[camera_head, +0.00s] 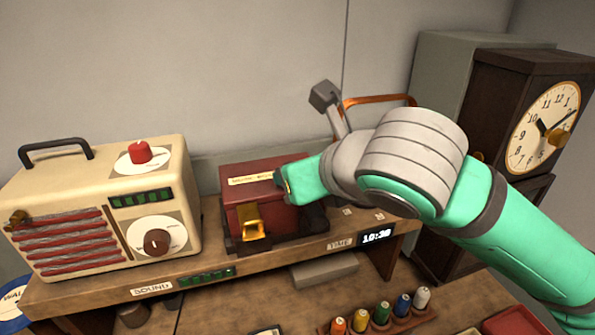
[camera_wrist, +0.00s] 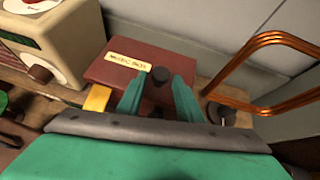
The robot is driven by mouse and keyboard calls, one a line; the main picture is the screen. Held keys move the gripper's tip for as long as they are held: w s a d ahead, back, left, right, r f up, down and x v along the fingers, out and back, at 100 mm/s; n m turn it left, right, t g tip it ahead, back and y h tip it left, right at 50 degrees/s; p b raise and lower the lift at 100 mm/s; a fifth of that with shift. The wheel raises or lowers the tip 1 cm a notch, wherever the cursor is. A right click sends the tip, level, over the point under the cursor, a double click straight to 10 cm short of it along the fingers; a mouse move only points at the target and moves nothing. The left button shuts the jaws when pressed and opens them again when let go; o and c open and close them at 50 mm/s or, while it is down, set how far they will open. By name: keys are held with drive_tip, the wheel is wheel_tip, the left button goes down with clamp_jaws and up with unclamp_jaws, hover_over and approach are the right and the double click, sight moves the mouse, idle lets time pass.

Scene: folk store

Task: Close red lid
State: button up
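A red music box (camera_head: 258,214) with a gold clasp (camera_head: 251,222) sits on the wooden shelf, right of the radio. Its red lid (camera_head: 246,170) bears a pale label and looks down flat on the box; my gripper hides its right part. In the wrist view, the lid (camera_wrist: 120,70) shows the label "MUSIC BOX" and a dark round knob (camera_wrist: 160,77). My gripper (camera_head: 284,186) is over the lid's right side. In the wrist view, its two green fingers are apart, one on each side of the knob. I cannot tell whether they touch the lid.
A cream radio (camera_head: 104,217) stands close on the left. A copper-coloured loop (camera_head: 375,100) rises behind my arm. A dark wooden clock (camera_head: 520,110) stands at the right. Several coloured spools (camera_head: 381,313) stand on the lower desk in front.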

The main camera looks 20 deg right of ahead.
drive_tip(key=shift+a+f, duration=0.2)
drive_tip(key=shift+f, duration=0.05)
drive_tip(key=v, duration=1.1)
drive_tip(key=shift+d+r, duration=0.15)
drive_tip(key=shift+d, duration=0.1)
drive_tip(key=shift+w, duration=0.1)
